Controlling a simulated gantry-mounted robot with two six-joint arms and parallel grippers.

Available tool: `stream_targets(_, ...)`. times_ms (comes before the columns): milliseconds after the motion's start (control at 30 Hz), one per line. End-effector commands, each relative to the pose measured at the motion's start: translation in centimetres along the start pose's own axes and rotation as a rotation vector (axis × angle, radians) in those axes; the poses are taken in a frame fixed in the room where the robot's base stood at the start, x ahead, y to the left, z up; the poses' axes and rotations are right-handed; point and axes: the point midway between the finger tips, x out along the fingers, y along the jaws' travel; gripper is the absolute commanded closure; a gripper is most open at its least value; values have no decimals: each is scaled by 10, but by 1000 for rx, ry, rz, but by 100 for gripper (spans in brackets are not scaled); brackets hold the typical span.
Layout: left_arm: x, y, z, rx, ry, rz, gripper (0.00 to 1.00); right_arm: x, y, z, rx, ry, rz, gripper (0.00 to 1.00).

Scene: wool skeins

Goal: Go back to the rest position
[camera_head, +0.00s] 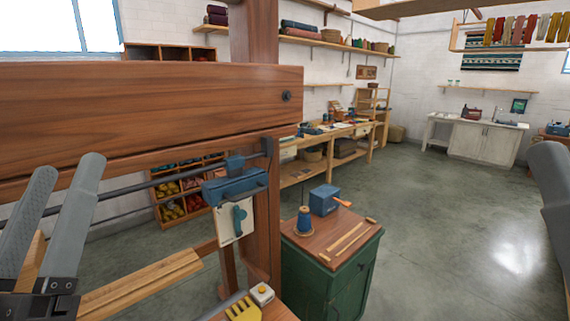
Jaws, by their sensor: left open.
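My left gripper (67,168) is at the far left of the head view. Its two grey fingers point up and stand apart, with no object seen between them. It is in front of a large wooden frame, just below the thick top beam (150,115). I cannot tell whether the fingers touch the wood. A blue clamp-like device (235,186) with a pale card hangs on the frame to the right of the gripper. A grey part, probably of my right arm, shows at the right edge.
A green cabinet (336,282) with a blue spool (304,220) and a blue box (324,199) stands right of the frame. Cubbies with wool (190,205) and a long workbench (300,170) are behind. The grey floor (450,230) at centre right is clear.

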Motion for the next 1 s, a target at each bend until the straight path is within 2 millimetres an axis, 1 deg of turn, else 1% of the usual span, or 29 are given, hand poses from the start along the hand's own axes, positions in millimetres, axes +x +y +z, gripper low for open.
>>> stream_targets(33, 0, 21, -34, 10, 64, 61, 30, 1, 0, -1, 0, 0, 0, 27)
stream_targets(67, -5, 32, -50, 38, 98, 103, 30, 1, 0, 0, 0, 0, 0, 27)
stream_targets(100, -15, 45, -54, 114, 105, 161, 30, 0, 0, 0, 0, 0, 0, 27)
stream_targets(133, -14, 46, -48, 200, 89, 164, 30, 0, 0, 0, 0, 0, 0, 27)
stream_targets(167, 8, 52, -71, 199, 90, 159, 30, 24, 0, -21, 0, -3, 0, 27)
stream_targets(200, 23, 57, -85, 195, 89, 157, 30, 39, 0, -35, 0, -3, 0, 27)
stream_targets(367, 67, 72, -132, 194, 86, 155, 30, 89, 0, -82, 0, 1, 0, 27)
stream_targets(567, 131, 95, -200, 194, 85, 154, 30, 160, 1, -148, 0, 0, 0, 27)
stream_targets(600, 144, 99, -214, 194, 85, 153, 30, 174, 1, -161, 0, 0, 0, 27)
stream_targets(667, 163, 106, -235, 194, 84, 153, 30, 196, 1, -180, 0, 0, 0, 27)
stream_targets(700, 175, 111, -248, 194, 84, 153, 30, 210, 1, -194, 0, 0, 0, 27)
stream_targets(800, 205, 122, -280, 194, 84, 153, 30, 243, 1, -224, 0, 0, 0, 27)
stream_targets(900, 226, 129, -303, 194, 84, 153, 30, 267, 1, -246, 0, 0, 0, 27)
stream_targets(1000, 238, 133, -315, 194, 83, 153, 30, 279, 1, -258, 0, 0, 0, 27)
